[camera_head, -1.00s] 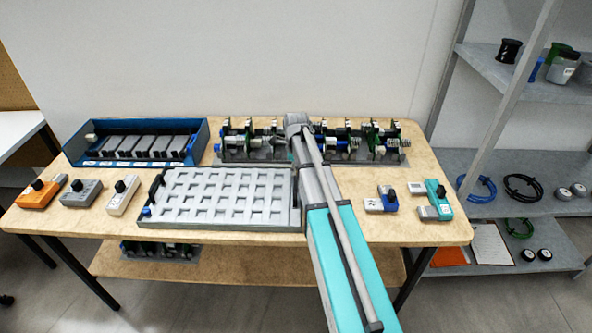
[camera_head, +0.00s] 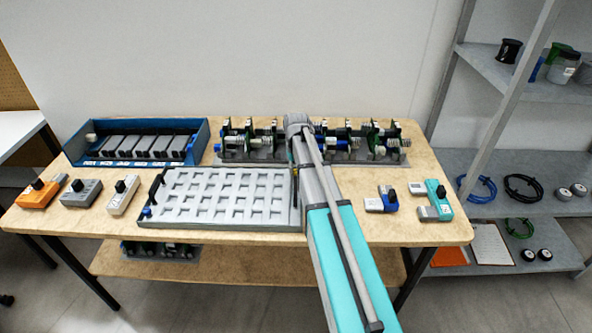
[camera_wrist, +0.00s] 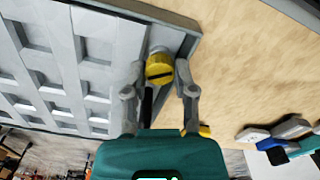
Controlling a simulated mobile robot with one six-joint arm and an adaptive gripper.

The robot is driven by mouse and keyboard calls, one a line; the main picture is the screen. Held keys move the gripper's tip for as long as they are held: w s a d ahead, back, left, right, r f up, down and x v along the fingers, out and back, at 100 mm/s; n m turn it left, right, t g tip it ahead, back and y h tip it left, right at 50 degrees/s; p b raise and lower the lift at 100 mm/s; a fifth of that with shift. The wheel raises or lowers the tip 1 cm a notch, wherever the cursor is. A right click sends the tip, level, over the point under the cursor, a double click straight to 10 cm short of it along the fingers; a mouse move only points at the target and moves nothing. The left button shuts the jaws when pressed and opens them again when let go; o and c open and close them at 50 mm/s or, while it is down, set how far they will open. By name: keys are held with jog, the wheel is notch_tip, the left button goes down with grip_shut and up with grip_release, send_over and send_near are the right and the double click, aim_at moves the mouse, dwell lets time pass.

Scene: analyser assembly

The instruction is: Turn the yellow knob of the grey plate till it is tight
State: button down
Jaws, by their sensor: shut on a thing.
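The grey plate (camera_head: 215,197) lies on the wooden table, a tray-like panel with rows of square recesses. It also fills the left of the wrist view (camera_wrist: 93,48). The yellow knob (camera_wrist: 159,66) sits at the plate's corner, inside its raised edge, with a dark slot across its top. My gripper (camera_wrist: 160,72) is shut on the knob, one finger on each side. In the head view my arm hides the knob and the plate's right end.
A blue bin (camera_head: 136,141) with grey modules and assemblies (camera_head: 255,142) on rails stand behind the plate. Orange (camera_head: 38,194), grey (camera_head: 82,193) and white (camera_head: 123,195) tools lie left. A blue-grey part (camera_head: 381,200) and a teal tool (camera_head: 437,200) lie right, with bare tabletop around them.

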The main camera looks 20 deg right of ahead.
jog(key=shift+w+d, duration=0.1)
dwell(0.4)
jog(key=shift+c, duration=2)
grip_release()
